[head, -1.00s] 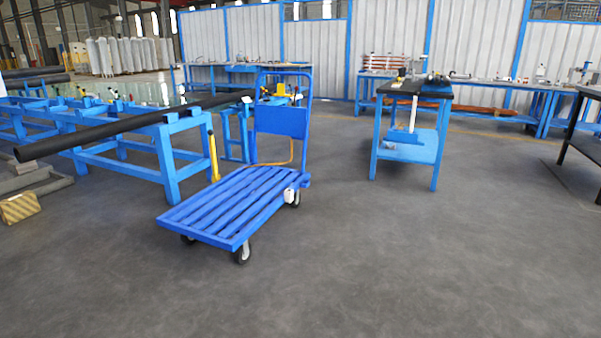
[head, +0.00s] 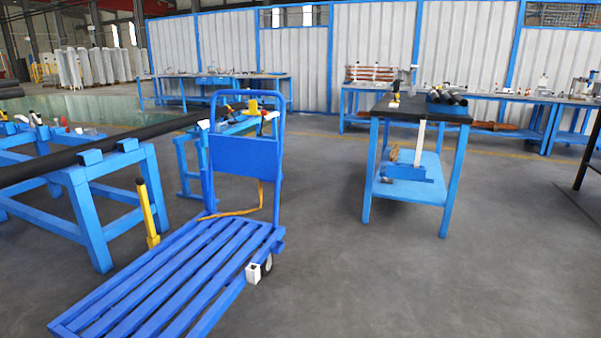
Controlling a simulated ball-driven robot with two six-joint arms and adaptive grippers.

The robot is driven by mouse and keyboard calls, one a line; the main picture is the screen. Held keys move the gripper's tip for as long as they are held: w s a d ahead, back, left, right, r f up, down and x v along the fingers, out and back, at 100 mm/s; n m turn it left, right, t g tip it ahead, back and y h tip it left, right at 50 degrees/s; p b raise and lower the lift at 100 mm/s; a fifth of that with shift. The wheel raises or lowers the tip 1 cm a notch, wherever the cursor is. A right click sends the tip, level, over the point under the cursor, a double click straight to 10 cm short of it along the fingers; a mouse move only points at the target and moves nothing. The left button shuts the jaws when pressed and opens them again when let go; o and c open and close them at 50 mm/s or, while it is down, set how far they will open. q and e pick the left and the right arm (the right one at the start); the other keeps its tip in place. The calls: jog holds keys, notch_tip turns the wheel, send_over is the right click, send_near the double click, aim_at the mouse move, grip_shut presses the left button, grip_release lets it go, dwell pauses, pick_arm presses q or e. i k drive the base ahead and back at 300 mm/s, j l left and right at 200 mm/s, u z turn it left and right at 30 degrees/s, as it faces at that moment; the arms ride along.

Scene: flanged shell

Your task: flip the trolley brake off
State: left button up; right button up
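The blue trolley (head: 170,282) stands at the lower left in the head view, with a slatted deck and an upright push handle (head: 246,96) with a blue panel at its far end. Neither of my grippers shows in the view.
A blue rack (head: 95,215) carrying a long dark pipe (head: 100,147) stands left of the trolley, with a yellow post (head: 147,213) between them. A blue workbench (head: 411,150) with a dark top stands right of centre. The floor (head: 400,285) right of the trolley is clear.

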aim_at(264, 113)
jog(key=i+u, duration=0.1)
jog(key=i, duration=0.35)
jog(key=i+l+u, duration=0.15)
jog(key=i, duration=0.35)
jog(key=i+l+u, duration=0.1)
jog(key=i, duration=0.35)
